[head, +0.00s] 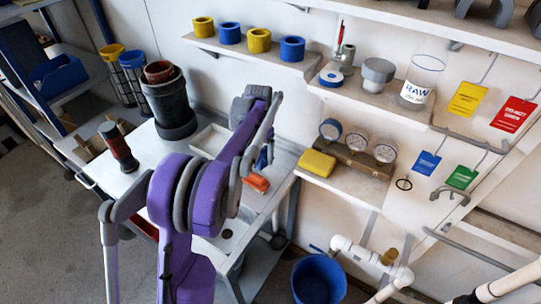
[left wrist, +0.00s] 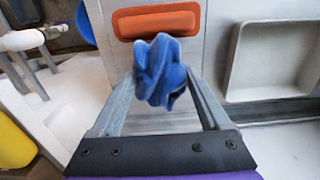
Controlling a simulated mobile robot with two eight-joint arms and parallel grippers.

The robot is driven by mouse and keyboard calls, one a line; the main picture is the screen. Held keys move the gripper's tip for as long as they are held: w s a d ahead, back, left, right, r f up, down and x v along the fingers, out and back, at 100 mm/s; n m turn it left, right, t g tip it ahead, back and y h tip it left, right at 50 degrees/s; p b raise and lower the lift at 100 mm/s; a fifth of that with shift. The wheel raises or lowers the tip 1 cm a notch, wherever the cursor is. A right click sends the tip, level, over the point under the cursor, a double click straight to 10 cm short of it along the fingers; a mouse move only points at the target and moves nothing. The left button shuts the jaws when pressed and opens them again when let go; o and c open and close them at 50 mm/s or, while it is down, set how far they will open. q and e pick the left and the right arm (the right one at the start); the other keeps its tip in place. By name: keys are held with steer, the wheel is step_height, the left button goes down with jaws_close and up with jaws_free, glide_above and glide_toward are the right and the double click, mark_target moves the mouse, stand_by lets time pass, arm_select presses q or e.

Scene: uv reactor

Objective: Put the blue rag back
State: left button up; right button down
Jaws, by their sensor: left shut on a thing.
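The blue rag (left wrist: 160,70) is a crumpled bundle pinched between the fingers of my left gripper (left wrist: 158,84). In the head view a small part of the rag (head: 263,159) shows beside my purple left arm, which hides most of the gripper. An orange shallow tray (left wrist: 157,21) lies just beyond the rag in the left wrist view. In the head view this tray (head: 256,184) is on the bench, just below the rag. I cannot tell the exact height of the rag over the bench. My right gripper is not in view.
A white tray (left wrist: 234,60) lies to the right in the wrist view. Shelves line the wall.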

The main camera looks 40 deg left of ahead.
arm_select(q)
steer(key=w, duration=0.2)
steer(key=w+f, duration=0.1)
steer(key=w, duration=0.1)
steer(key=w+f, duration=0.1)
steer(key=w, duration=0.1)
steer(key=shift+a+f, duration=0.25)
steer(key=shift+a, duration=0.1)
steer(key=shift+s+f, duration=0.15)
steer(key=shift+f, duration=0.35)
steer(key=f, duration=0.3)
steer(key=shift+w+f+p, duration=0.25)
steer(key=shift+f+p, duration=0.05)
steer(key=shift+p, duration=0.05)
steer(key=o, duration=1.1)
steer(key=shift+f, duration=0.1)
steer(key=shift+c, duration=0.2)
step_height(320, 180, up, 8)
